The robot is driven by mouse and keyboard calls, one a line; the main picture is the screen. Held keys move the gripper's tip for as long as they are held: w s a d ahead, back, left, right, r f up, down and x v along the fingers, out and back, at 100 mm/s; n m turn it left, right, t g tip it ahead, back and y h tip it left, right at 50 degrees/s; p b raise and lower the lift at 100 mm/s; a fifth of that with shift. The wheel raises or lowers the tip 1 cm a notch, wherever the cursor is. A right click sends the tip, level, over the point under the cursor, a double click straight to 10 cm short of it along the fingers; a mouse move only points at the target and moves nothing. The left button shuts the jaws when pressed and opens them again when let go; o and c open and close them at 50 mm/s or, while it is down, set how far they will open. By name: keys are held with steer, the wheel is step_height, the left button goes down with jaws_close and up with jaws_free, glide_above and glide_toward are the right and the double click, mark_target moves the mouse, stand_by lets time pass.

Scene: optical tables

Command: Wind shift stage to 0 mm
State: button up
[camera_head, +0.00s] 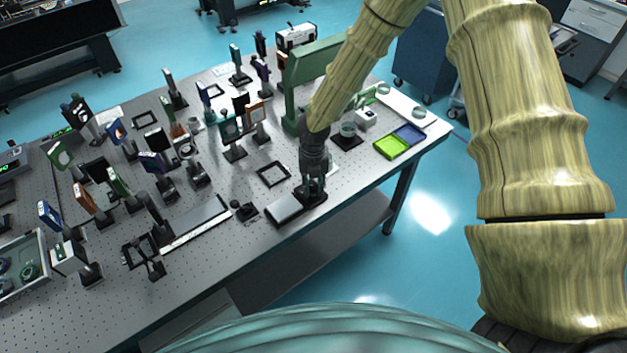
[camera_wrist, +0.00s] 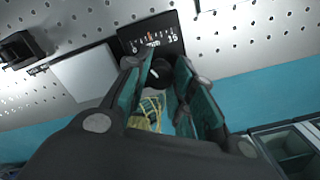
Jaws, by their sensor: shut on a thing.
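The shift stage shows in the head view as a dark base with a pale carriage plate (camera_head: 284,207) near the table's front edge. In the wrist view its black scale plate (camera_wrist: 150,33) has 0 at the left and what looks like 35 at the right. A small orange mark stands near the middle of the scale; its exact reading is too small to tell. A black knob (camera_wrist: 160,72) with a white line sits just below the scale. My gripper (camera_head: 313,188) reaches down at the stage's right end. In the wrist view its fingers (camera_wrist: 161,88) are shut on the knob, one on each side.
A black square frame (camera_head: 273,174) lies behind the stage. A small dark post (camera_head: 243,210) stands to its left. Many optic mounts crowd the table's left half. Green (camera_head: 391,147) and blue (camera_head: 409,134) trays lie at the right end. A green upright (camera_head: 294,90) stands behind my arm.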

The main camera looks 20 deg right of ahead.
mark_target(314, 186)
steer(key=shift+n, duration=0.6)
steer(key=shift+p, duration=0.3)
steer(key=o, duration=1.1)
steer(key=shift+c, duration=0.2)
steer(key=shift+r, duration=0.15)
step_height(314, 186, up, 12)
